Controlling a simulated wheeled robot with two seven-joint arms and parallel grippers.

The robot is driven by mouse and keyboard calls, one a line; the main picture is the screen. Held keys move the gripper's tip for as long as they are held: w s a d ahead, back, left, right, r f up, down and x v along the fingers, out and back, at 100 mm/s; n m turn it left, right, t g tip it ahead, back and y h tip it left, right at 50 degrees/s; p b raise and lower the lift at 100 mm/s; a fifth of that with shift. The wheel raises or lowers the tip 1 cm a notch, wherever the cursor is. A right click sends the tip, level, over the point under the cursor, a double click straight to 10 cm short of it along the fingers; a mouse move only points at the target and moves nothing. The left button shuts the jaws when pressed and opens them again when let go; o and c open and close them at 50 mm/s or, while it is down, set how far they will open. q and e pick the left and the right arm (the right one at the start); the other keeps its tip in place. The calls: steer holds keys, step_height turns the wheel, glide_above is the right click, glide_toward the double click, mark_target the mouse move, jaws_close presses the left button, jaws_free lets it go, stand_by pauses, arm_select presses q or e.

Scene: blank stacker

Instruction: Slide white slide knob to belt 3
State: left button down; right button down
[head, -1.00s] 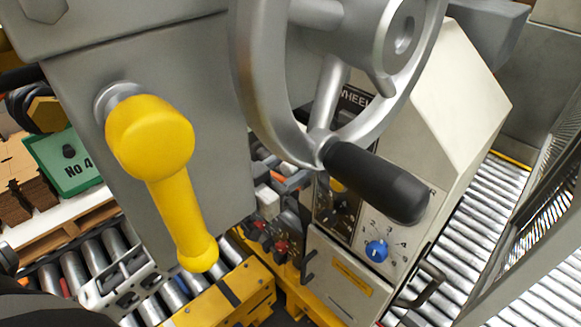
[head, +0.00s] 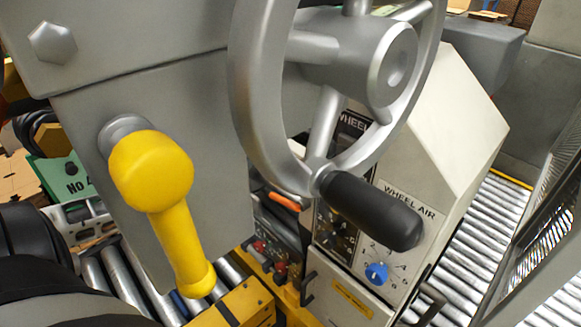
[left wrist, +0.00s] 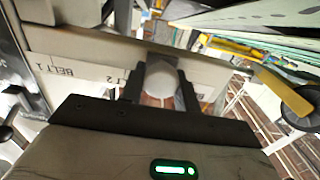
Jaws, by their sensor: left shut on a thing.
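In the left wrist view the white slide knob (left wrist: 161,79) sits between the two dark fingers of my left gripper (left wrist: 159,88), which is shut on it. The knob is in front of a pale panel (left wrist: 100,78) printed with "BELT 1" at the left and a "2" just left of the knob. No belt 3 label can be read; the gripper and knob cover part of the panel. In the head view my left arm comes in at the lower left, but its gripper is outside the picture. My right gripper is in neither view.
A yellow lever (head: 165,205) and a grey handwheel (head: 335,100) with a black grip (head: 370,212) stand close in front. Behind is a cream control box (head: 455,130) with a blue dial (head: 376,273). Roller conveyors (head: 480,250) run at the right.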

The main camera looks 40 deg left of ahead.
arm_select(q)
steer(key=a, duration=0.3)
steer(key=w+a, duration=0.1)
steer(key=a, duration=0.1)
steer(key=shift+a+b, duration=0.35)
steer(key=shift+a, duration=0.05)
